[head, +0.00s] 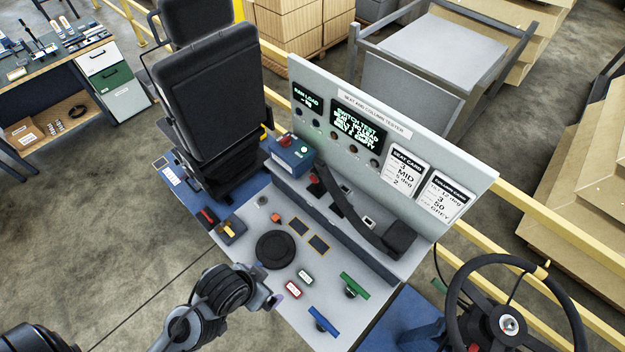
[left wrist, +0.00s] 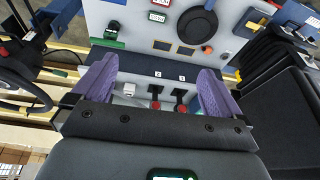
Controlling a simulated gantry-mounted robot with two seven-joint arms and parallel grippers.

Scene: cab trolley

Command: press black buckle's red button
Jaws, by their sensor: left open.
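Two small black buckles, each with a red button, show in the left wrist view: one (left wrist: 155,104) near the middle and one (left wrist: 180,108) just right of it. I cannot tell which is the task's buckle. In the head view a red and black piece (head: 314,180) sits at the foot of the tester board, partly hidden by other parts. My left gripper (head: 278,297) is over the console's front edge, apart from the buckles. Its purple fingers (left wrist: 157,90) are open and empty, with the buckles showing between them. My right gripper is not in view.
The console (head: 262,215) carries a black round knob (head: 275,250), a green handle (head: 354,285) and a blue handle (head: 323,321). A blue box (head: 290,157), a black bar (head: 360,225) and the upright board (head: 455,175) crowd the buckle area. A black seat (head: 215,95) and steering wheel (head: 515,262) flank it.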

